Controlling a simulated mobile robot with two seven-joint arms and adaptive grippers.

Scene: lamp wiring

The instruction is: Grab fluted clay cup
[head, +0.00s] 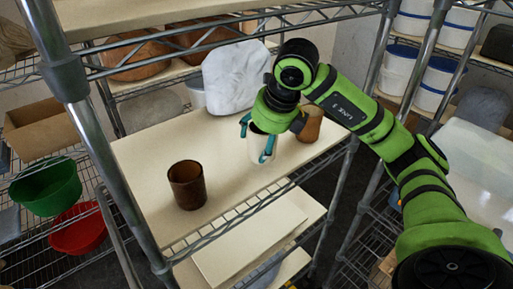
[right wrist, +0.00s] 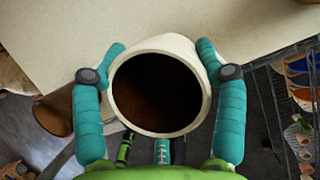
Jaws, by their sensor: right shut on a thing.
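My right gripper (head: 257,138) is shut on a cream-white cup (head: 259,150) at the shelf board's front edge. In the right wrist view the cup (right wrist: 158,92) has a pale rim and a dark brown inside, with teal fingers on both sides. Much of its wall is hidden, and I cannot tell whether it is fluted. A dark brown cup (head: 187,186) stands upright on the board to the left. A lighter brown vessel (head: 310,124) stands behind and to the right of my gripper. My left gripper is not in view.
The cream shelf board (head: 150,160) has free room around the dark brown cup. A white wrapped lump (head: 235,75) sits at the back. Metal rack posts (head: 100,150) and rails frame the board. Green (head: 48,188) and red (head: 77,230) bowls are at the left.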

